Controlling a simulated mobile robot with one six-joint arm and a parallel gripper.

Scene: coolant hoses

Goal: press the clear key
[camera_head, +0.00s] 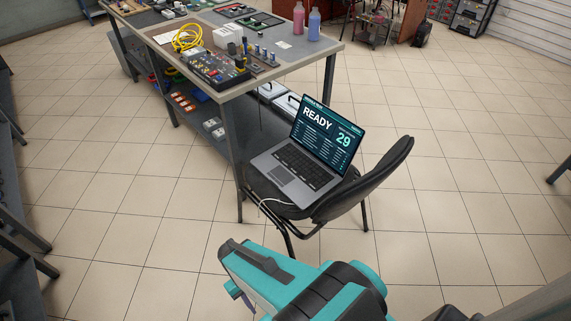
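No key marked clear can be made out from here. An open laptop (318,150) sits on the seat of a black chair; its screen reads READY with a large 29, and its dark keyboard (303,165) faces up, with key labels too small to read. A dark control panel (212,68) with several small coloured knobs or buttons lies on the workbench; its labels are also unreadable. My teal arm crosses the bottom of the view, apart from the chair and bench. A small part of what may be my gripper (238,291) shows below it; its fingers are mostly hidden.
The workbench (279,73) holds yellow cable (186,37), a pink bottle (298,18) and a blue bottle (314,24). Its lower shelf holds small boxes. The black chair (371,183) stands at the bench's near end, a white cord hanging by it. Tiled floor is open left and right.

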